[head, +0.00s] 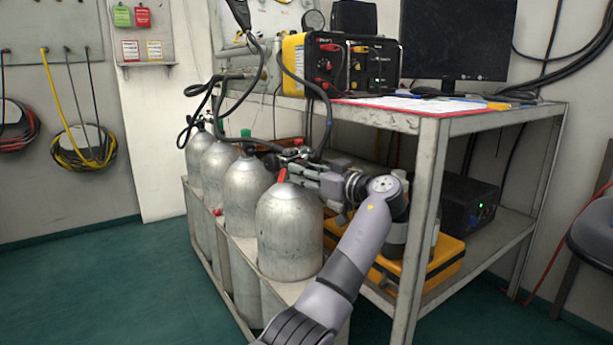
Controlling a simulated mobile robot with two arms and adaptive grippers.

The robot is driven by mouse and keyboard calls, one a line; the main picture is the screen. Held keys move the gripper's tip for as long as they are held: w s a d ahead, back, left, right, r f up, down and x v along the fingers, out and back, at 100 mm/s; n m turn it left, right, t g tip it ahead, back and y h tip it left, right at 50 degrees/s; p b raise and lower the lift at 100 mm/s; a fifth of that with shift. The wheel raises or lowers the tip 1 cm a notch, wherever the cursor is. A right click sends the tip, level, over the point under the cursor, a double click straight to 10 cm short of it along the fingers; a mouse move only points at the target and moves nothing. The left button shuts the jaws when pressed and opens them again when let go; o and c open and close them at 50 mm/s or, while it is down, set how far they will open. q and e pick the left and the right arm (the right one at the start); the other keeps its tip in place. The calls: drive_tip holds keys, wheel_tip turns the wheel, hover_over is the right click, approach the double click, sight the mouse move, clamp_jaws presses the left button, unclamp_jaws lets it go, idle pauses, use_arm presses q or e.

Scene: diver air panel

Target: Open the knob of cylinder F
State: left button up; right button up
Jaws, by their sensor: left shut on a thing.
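Several grey metal cylinders stand in a row in a rack; the nearest cylinder (290,232) is the largest in view. I can read no letter on any of them, so I cannot tell which one is F. My left gripper (290,173) is at the top of the nearest cylinder, shut at a small red knob (282,175) there. The gripper and arm hide most of that valve. My right gripper is not in view.
A metal bench (428,135) stands close on the right, with a yellow-black gauge box (340,65) and a monitor (458,40) on top. A yellow case (445,257) lies on its lower shelf. Black hoses (222,85) hang over the cylinders. The floor at left is clear.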

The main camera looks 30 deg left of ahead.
use_arm(q)
drive_tip(key=shift+f+n, duration=0.1)
drive_tip(key=shift+n, duration=0.5)
drive_tip(key=o, duration=1.2)
drive_tip(key=shift+c, duration=0.2)
drive_tip(key=shift+d, duration=0.1)
drive_tip(key=v, duration=1.2)
